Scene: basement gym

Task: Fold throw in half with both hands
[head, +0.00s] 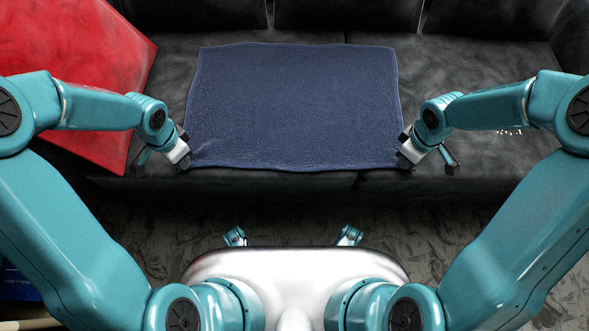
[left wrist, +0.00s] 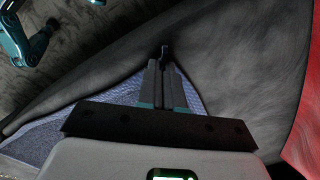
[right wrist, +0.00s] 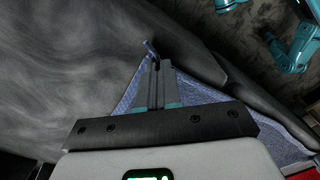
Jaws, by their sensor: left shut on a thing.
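The dark blue throw (head: 295,105) lies spread out as a wide rectangle on the grey sofa seat. Its far edge is towards the backrest and its near edge by the seat's front. My left gripper (head: 185,157) is at the throw's near left corner; in the left wrist view its fingers (left wrist: 165,65) are together on the cloth. My right gripper (head: 404,158) is at the near right corner; in the right wrist view its fingers (right wrist: 154,68) are close together, with a bit of blue cloth (right wrist: 150,48) showing at the tips.
The dark grey sofa (head: 470,75) has its backrest behind the throw. A red cushion or cloth (head: 85,60) lies at the left, close to my left arm. Dark patterned floor (head: 300,215) is in front.

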